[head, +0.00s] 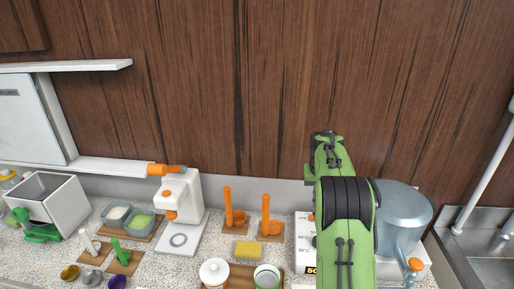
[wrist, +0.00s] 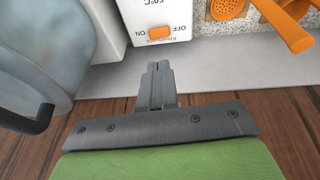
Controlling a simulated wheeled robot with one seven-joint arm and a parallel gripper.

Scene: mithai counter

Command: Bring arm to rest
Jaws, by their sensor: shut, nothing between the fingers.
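My green arm rises over the right part of the counter in the head view. My gripper (wrist: 156,82) shows in the wrist view with its dark grey fingers together, shut and empty. It is in front of a pale grey strip, close to a white appliance (wrist: 152,15) with an orange ON/OFF switch (wrist: 159,33), and apart from it as far as I can tell. In the head view the fingertips are not clearly visible behind the arm.
A grey metal vessel (head: 405,205) stands right of my arm, and the sink (head: 490,262) is beyond it. A white shelf (head: 70,66) is upper left.

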